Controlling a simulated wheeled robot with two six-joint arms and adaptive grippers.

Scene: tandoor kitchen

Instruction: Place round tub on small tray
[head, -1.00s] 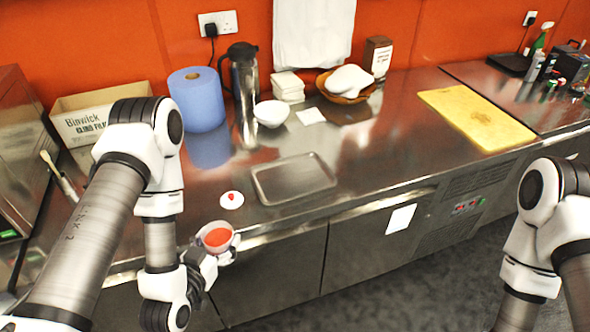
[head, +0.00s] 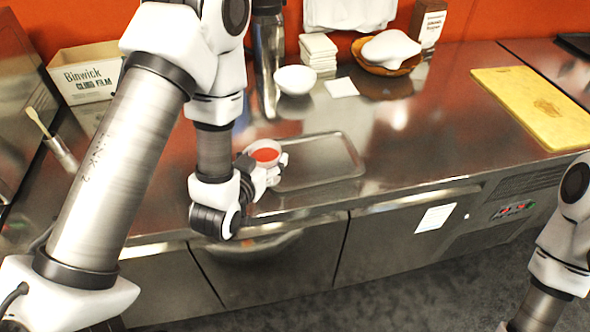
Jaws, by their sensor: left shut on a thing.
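The round tub (head: 265,154) is a small white cup-like tub with red contents. My left gripper (head: 267,166) is shut on it and holds it upright at the left end of the small tray. The small tray (head: 335,172) is a shallow grey metal rectangle on the steel counter. The tub overlaps the tray's left edge in the head view, and I cannot tell whether it touches the tray. My right arm shows at the right edge, but its gripper is out of view.
A white bowl (head: 295,80), a stack of white containers (head: 318,52) and a brown bowl with a white cloth (head: 388,52) stand behind the tray. A yellow board (head: 540,105) lies at the right. The counter between tray and board is clear.

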